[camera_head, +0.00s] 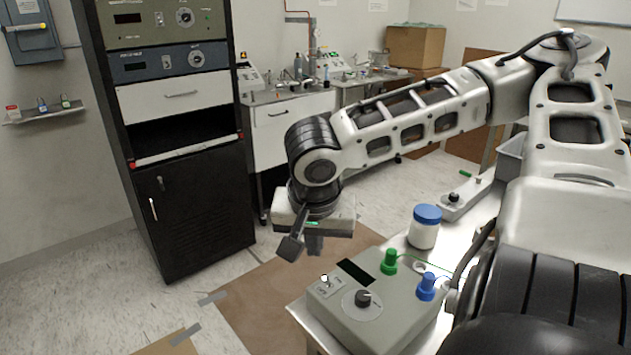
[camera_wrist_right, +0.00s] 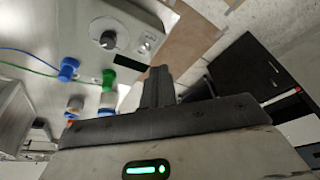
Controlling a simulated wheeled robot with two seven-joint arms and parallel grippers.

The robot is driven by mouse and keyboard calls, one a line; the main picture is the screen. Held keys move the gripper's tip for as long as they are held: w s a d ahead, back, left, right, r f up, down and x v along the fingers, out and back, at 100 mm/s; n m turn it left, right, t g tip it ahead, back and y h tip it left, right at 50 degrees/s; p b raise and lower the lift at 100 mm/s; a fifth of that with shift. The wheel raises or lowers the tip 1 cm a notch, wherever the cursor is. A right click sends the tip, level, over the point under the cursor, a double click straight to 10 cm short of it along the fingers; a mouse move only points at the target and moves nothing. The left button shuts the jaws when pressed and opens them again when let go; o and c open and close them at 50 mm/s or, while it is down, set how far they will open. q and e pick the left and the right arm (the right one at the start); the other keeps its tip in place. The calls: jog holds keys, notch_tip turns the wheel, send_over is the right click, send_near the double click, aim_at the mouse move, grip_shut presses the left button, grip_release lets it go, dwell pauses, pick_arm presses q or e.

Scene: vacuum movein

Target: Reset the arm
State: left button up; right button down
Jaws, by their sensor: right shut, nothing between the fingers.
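My right arm reaches in from the right across the head view. Its gripper (camera_head: 291,248) hangs over the floor, to the left of the grey control box and in front of the black cabinet. In the right wrist view the fingers of the right gripper (camera_wrist_right: 158,84) are together, with nothing between them. It touches nothing that I can see. My left gripper is not in view.
A grey control box (camera_head: 340,318) with a knob and green and blue plugs sits on the near table, beside a blue-lidded jar (camera_head: 425,228). A black cabinet (camera_head: 200,215) stands behind. Floor at the left is clear.

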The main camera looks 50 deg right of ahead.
jog(key=shift+s+a+r, duration=0.1)
jog(key=shift+a+r, duration=0.15)
jog(key=shift+r, duration=0.15)
dwell(0.3)
